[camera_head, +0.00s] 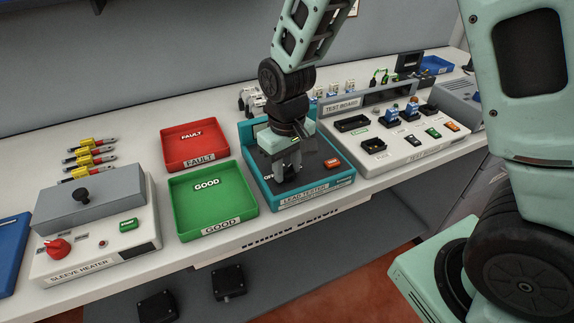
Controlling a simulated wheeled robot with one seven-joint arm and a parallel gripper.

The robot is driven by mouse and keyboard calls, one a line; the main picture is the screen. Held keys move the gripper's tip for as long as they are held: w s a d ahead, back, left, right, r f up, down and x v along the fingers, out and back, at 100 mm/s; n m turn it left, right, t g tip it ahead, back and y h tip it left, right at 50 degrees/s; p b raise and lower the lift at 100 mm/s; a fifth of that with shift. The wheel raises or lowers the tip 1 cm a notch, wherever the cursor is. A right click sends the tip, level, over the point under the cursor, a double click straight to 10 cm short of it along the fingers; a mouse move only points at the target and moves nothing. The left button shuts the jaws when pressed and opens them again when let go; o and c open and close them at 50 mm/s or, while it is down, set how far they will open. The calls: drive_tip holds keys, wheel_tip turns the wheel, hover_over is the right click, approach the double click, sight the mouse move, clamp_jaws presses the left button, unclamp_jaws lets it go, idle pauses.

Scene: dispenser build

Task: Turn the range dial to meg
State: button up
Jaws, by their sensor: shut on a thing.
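The teal lead tester (314,190) stands on the bench, right of the green tray, with a dark top face and an orange button (332,163) at its right. My gripper (287,171) points down over the left part of that top face and is shut on the range dial. The dial itself is hidden behind the fingers. Part of a white label, perhaps "OFF", shows just left of the fingers. The other dial markings are covered or too small to read, so the dial's setting cannot be told.
A sleeve heater (92,258) with a red knob is farther left. The test board (398,150) with several plugs and buttons is close on the right.

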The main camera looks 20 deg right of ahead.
sight(287, 168)
drive_tip(key=shift+r, duration=0.1)
drive_tip(key=o, duration=1)
drive_tip(key=shift+c, duration=0.2)
wheel_tip(287, 168, up, 17)
drive_tip(key=shift+r, duration=0.2)
